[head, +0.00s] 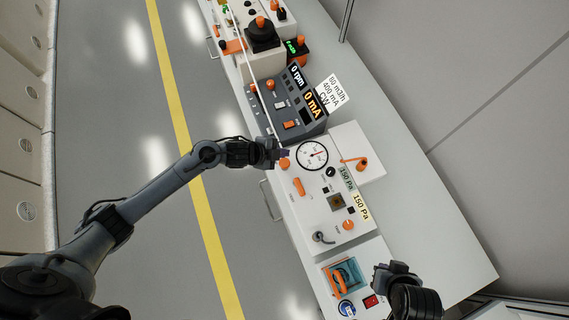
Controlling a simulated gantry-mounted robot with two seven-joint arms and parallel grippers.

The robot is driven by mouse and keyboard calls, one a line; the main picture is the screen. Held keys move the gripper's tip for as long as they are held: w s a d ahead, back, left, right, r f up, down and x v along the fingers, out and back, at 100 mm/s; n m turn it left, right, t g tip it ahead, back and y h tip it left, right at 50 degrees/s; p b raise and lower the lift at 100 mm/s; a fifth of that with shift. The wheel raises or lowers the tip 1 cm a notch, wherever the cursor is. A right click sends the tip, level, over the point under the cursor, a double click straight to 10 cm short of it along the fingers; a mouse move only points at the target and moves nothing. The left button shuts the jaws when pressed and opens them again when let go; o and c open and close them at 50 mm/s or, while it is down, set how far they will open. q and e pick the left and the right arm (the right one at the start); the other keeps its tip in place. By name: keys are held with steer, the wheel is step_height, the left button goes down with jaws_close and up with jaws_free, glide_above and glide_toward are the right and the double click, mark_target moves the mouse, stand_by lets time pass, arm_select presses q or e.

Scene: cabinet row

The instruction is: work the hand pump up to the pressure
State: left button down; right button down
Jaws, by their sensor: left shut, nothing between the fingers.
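The pressure panel (330,215) is a white sloped box in the middle of the cabinet row. It carries a round dial gauge (312,155) with a red needle, a greenish display (347,178) reading 150 Pa and a pale label (361,206) also reading 150 Pa. An orange handle (299,187) and an orange knob (284,163) are on its left side; an orange lever (357,162) is on the white block at its right. I cannot tell which is the pump handle. My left gripper (283,154) is shut and empty, close by the orange knob. My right gripper (393,269) shows at the lower right; its fingers are unclear.
A dark meter unit (290,105) showing 0 rpm and 0 mA stands above the panel. A box with a teal recess and orange handle (340,278) stands below it, close to my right arm. The grey floor (190,80) is clear at left; bare counter (440,230) lies right.

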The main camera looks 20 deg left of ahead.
mark_target(282, 164)
arm_select(q)
step_height(282, 164, down, 4)
steer(key=b, duration=0.2)
steer(key=shift+r+b, duration=0.15)
steer(key=shift+b, duration=0.2)
steer(key=shift+f+b, duration=0.5)
steer(key=shift+f, duration=0.25)
stand_by(1.0)
steer(key=shift+f, duration=0.2)
steer(key=shift+f, duration=0.25)
